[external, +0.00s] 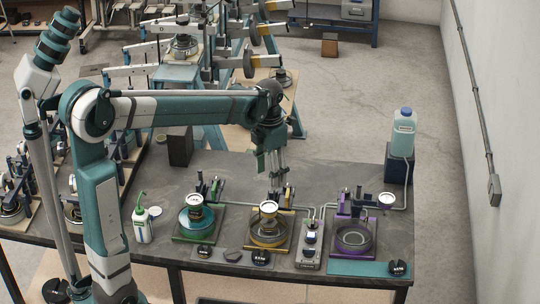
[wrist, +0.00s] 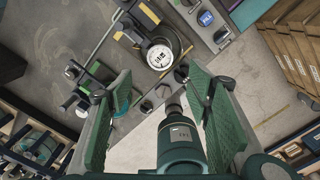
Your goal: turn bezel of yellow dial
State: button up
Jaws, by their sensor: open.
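The yellow dial (external: 268,209) has a white face and stands over a round base on a yellow-edged plate (external: 268,246), in the middle of the bench in the external view. My gripper (external: 277,186) points down just behind and above it, apart from it as far as I can tell. In the wrist view my gripper (wrist: 145,90) is open, its two green-padded fingers wide apart with nothing between them. A white-faced dial (wrist: 160,55), apparently the yellow one, lies beyond the fingertips. Its bezel is too small to make out.
A green fixture (external: 196,221) stands left of the yellow one. A grey box with buttons (external: 309,247) and a purple fixture (external: 353,237) stand right. Black knobs line the bench front. A bottle (external: 142,225) is at left, a blue-capped jug (external: 403,130) at back right.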

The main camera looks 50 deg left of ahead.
dwell(0.5)
jog(key=m+p, duration=1.2)
jog(key=m, duration=2.4)
send_near(268, 206)
jog(key=shift+f+b, duration=1.9)
jog(key=shift+f, duration=2.05)
